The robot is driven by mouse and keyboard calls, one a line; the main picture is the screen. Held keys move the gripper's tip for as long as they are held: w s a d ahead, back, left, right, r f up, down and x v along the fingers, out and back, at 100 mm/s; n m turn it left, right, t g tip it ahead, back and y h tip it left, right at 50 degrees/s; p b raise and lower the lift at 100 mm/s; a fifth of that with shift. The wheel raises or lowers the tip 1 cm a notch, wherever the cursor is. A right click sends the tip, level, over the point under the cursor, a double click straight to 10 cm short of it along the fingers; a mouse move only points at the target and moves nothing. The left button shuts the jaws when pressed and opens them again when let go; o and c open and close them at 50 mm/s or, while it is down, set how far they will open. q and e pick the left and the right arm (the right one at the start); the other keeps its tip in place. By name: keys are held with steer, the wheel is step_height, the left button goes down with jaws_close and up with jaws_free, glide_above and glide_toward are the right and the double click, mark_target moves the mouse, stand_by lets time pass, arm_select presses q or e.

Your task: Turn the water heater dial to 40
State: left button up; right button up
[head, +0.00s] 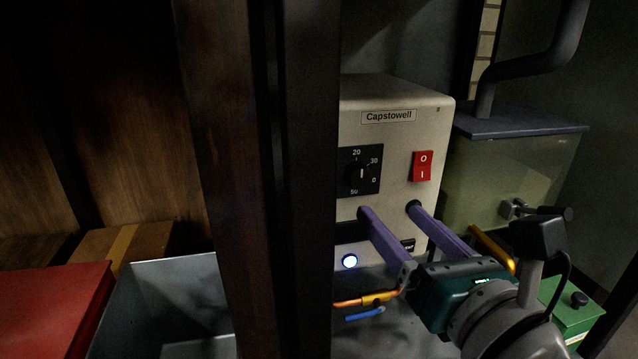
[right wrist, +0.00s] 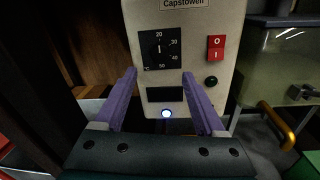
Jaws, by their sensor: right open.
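The water heater (head: 395,100) is a cream box labelled Capstowell. Its black dial (head: 361,173) sits on a black square plate marked 20, 30, 40 and 50; it also shows in the right wrist view (right wrist: 158,49). The knob's white mark stands roughly upright, and I cannot tell the exact setting. My right gripper (head: 388,208) has two purple fingers, open and empty, pointing at the heater front below the dial. In the right wrist view the fingers (right wrist: 159,75) lie either side of the lower front, with the dial above and between them. My left gripper is not in view.
A red rocker switch (head: 423,166) is right of the dial, and a lit round button (head: 349,261) is low on the front. A dark post (head: 310,180) hides the heater's left side. Orange and blue valve handles (head: 375,299) are below. A greenish tank (head: 520,175) stands right.

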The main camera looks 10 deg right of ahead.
mark_target(362, 180)
steer(key=w+b, duration=0.1)
steer(key=w, duration=0.1)
steer(key=w+b, duration=0.1)
steer(key=w, duration=0.2)
steer(key=w+b, duration=0.1)
steer(key=w, duration=0.1)
steer(key=shift+w+a, duration=0.25)
steer(key=shift+a, duration=0.15)
steer(key=shift+w, duration=0.4)
steer(key=shift+c, duration=0.3)
jaws_close()
